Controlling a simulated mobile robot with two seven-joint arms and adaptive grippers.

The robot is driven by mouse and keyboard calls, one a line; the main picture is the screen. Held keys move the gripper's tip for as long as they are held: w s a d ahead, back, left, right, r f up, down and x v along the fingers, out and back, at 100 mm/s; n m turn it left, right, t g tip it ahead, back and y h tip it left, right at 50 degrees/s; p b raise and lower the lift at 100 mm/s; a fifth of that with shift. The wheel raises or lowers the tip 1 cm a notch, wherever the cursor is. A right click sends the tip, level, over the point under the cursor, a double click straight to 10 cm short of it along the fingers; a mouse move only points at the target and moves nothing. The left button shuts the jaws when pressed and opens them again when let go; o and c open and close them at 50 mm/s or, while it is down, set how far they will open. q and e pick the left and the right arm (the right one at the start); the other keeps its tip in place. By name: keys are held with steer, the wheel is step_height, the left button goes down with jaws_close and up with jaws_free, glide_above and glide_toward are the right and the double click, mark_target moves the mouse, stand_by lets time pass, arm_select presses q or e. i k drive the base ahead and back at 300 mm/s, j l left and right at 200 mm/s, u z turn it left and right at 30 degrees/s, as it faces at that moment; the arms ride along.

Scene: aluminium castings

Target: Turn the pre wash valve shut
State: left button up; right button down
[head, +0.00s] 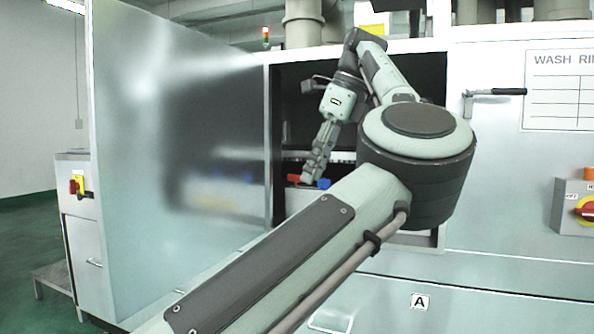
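My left arm crosses the view and reaches into the dark opening of a white cabinet. My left gripper (311,178) is inside the opening, pointing down. Small and partly hidden, a red handle-like part (293,178) shows just left of its fingertips and a blue one (324,183) just right of them. I cannot tell which of these is the pre wash valve, as no label is readable there. I cannot tell whether the fingers touch either part or how far apart they are. My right gripper is not in view.
A large metal door (180,130) stands open left of the opening. A black lever handle (495,92) sticks out on the right, beside a wash chart (565,90). A red and yellow switch (587,210) is at the far right. My arm hides the opening's lower right.

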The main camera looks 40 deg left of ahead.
mark_target(295, 178)
steer(key=i+j, duration=1.15)
steer(key=j, duration=0.1)
